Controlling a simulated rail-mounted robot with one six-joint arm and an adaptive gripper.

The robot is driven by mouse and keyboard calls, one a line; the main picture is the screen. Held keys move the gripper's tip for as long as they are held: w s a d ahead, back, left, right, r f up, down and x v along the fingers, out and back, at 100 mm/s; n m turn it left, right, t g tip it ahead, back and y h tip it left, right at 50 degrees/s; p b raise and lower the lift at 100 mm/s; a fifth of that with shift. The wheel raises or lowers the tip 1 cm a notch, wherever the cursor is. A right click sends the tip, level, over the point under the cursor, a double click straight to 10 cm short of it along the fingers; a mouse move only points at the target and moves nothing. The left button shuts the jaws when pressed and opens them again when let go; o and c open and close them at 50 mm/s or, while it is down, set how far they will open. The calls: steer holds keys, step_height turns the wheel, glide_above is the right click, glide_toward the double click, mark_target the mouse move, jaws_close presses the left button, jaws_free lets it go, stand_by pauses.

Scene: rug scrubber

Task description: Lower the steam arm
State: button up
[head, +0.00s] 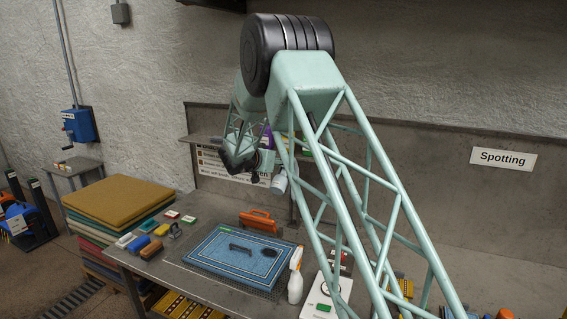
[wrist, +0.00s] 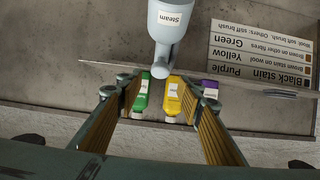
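The steam arm (wrist: 171,22) shows in the wrist view as a pale blue-grey cylinder labelled "Steam", narrowing to a nozzle at the top centre. In the head view a pale cylinder (head: 278,183) that looks like it hangs just right of my gripper, above the bench. My gripper (wrist: 167,92) is open, its two ribbed fingers well apart with nothing held. The steam arm's nozzle end shows between and just beyond the fingertips; I cannot tell whether they touch. In the head view my gripper (head: 240,160) is partly hidden by my arm.
Green (wrist: 143,92), yellow (wrist: 173,95) and purple (wrist: 209,86) labelled bottles stand by the shelf. A stain chart (wrist: 260,60) is beyond. On the bench lie a blue rug (head: 215,255), an orange-handled tool (head: 258,221) and a white spray bottle (head: 295,283).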

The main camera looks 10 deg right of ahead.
steer(key=shift+p+x, duration=0.45)
steer(key=shift+x, duration=3.35)
steer(key=c, duration=1.1)
steer(key=shift+s+f+b, duration=0.1)
steer(key=shift+f+b, duration=0.05)
steer(key=shift+b, duration=0.15)
